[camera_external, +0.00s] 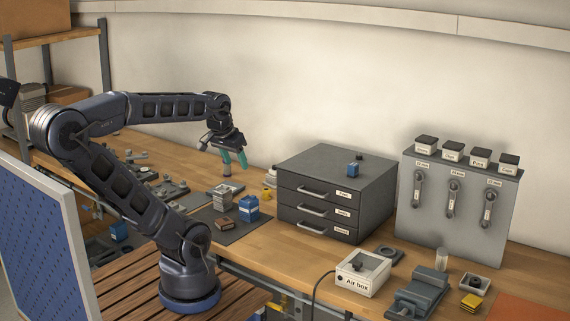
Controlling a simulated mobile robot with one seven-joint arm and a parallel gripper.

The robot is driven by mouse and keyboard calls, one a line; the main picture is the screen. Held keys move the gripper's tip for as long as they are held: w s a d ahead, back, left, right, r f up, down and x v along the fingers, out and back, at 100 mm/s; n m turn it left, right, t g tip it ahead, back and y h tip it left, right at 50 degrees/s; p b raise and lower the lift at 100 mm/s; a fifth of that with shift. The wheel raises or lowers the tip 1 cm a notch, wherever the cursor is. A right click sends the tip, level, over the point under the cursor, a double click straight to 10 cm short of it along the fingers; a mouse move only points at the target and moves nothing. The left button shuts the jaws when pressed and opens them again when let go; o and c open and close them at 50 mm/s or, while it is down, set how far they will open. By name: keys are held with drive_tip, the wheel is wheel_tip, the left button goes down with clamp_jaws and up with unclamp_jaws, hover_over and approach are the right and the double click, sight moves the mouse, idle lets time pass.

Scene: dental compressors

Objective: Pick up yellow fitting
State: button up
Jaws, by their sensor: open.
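My gripper (235,163) has teal fingers that point down. It is open, with nothing visible between the fingers, and hangs above the back part of the wooden bench. A small yellow piece (269,183) sits on the bench by the left side of the grey drawer unit, to the right of and below my gripper.
The grey drawer unit (310,212) stands mid-bench. A blue box (248,208) and small parts lie on a dark mat (232,236). A grey panel with wrenches (456,205), an air box (361,275) and a vise (420,292) are at right. Metal parts crowd the left.

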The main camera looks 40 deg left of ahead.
drive_tip(key=shift+o, duration=0.5)
drive_tip(key=n+g+h, duration=0.3)
drive_tip(key=n+h, duration=0.1)
drive_tip(key=n, duration=1.9)
hover_over(266, 189)
drive_tip(key=s+a, duration=0.2)
drive_tip(key=a, duration=0.2)
wheel_tip(266, 189, down, 23)
drive_tip(key=x, duration=0.5)
drive_tip(key=shift+w+f, duration=0.15)
drive_tip(key=shift+w, duration=0.1)
drive_tip(key=shift+d+x, duration=0.2)
drive_tip(key=shift+x, duration=2.5)
drive_tip(key=shift+w, duration=0.1)
drive_tip(key=c, duration=1.1)
